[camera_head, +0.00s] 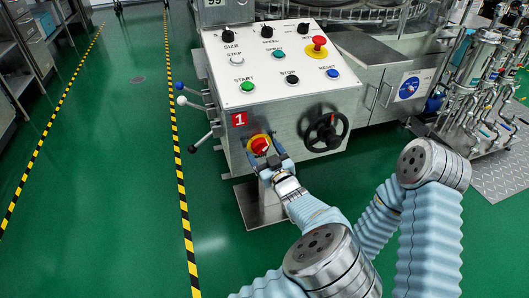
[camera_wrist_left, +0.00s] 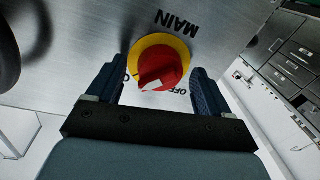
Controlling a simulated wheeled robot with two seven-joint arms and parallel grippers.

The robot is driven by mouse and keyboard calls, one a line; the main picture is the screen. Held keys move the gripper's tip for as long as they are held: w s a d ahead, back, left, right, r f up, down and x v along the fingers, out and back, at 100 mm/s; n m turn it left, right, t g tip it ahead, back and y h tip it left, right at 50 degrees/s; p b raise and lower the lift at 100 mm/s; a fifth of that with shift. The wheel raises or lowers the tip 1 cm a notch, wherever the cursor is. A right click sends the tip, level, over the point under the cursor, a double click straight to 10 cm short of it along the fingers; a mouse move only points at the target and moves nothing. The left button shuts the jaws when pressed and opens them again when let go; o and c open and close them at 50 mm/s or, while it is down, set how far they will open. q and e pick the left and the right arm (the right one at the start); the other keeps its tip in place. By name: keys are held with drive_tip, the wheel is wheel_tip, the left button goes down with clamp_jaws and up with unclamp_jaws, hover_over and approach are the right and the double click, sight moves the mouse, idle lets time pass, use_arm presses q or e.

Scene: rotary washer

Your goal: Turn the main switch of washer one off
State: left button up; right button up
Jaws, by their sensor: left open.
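The main switch is a red knob (camera_head: 259,145) on a yellow disc, low on the front of the steel panel beside the red label 1 (camera_head: 239,119). In the left wrist view the red knob (camera_wrist_left: 165,68) sits in front of the yellow ring (camera_wrist_left: 135,60). MAIN is printed on one side and OFF on the other. A white mark (camera_wrist_left: 152,86) shows on the knob's lower part. My left gripper (camera_head: 269,155) is open, its dark blue fingers on either side of the knob; I cannot tell whether they touch it. My right gripper is not in view.
Above, the sloped panel (camera_head: 270,65) carries several buttons and a red emergency knob (camera_head: 316,46). A black handwheel (camera_head: 326,130) is right of the switch. Levers (camera_head: 200,142) stick out at the left. Green floor between yellow-black lines is clear.

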use_arm(q)
drive_tip(key=shift+c, duration=0.5)
drive_tip(key=c, duration=0.9)
drive_tip(key=n+b, duration=0.6)
drive_tip(key=b, duration=0.2)
drive_tip(key=n+h+b, duration=0.1)
drive_tip(key=n+b, duration=0.6)
drive_tip(key=b, duration=0.2)
drive_tip(key=shift+a+f+h, duration=0.1)
drive_tip(key=shift+h, duration=0.2)
drive_tip(key=shift+c, duration=0.2)
drive_tip(key=shift+r+n+g+b, duration=0.2)
drive_tip(key=shift+n+g+b, duration=0.1)
drive_tip(key=shift+n+b, duration=0.8)
drive_tip(key=shift+r+n+h+b, duration=0.15)
drive_tip(key=shift+n+h+b, duration=0.25)
drive_tip(key=shift+n, duration=0.4)
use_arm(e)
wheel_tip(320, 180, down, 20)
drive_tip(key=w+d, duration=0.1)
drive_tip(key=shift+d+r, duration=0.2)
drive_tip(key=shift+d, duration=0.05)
